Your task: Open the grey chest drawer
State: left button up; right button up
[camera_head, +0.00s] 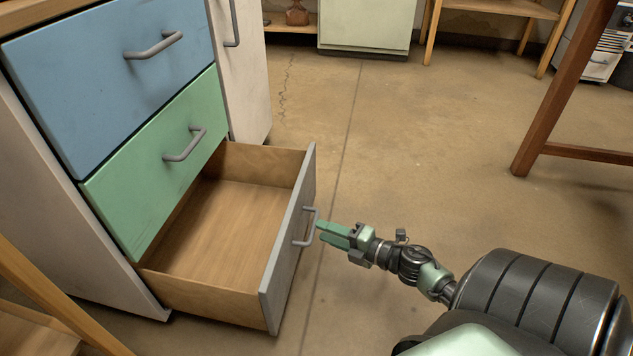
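The grey drawer (290,245) is the bottom one of the chest. It is pulled well out, and its wooden inside (225,225) is bare and empty. Its front carries a grey bar handle (309,228). My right gripper (319,231) is just to the right of this handle, with its green fingers pointing at it. The two fingers look slightly apart, with nothing seen between them. The tips are very close to the handle; I cannot tell whether they touch it. My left gripper is not in view.
Above it, the blue drawer (90,75) and the green drawer (140,165) are closed. A wooden table leg (560,90) stands at the upper right. Wooden framing (50,300) is at the lower left. The floor (430,150) beyond my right gripper is clear.

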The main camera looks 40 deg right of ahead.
jog(key=p+v, duration=0.1)
jog(key=v, duration=0.2)
jog(key=shift+s+r, duration=0.1)
jog(key=shift+s, duration=0.1)
dwell(0.4)
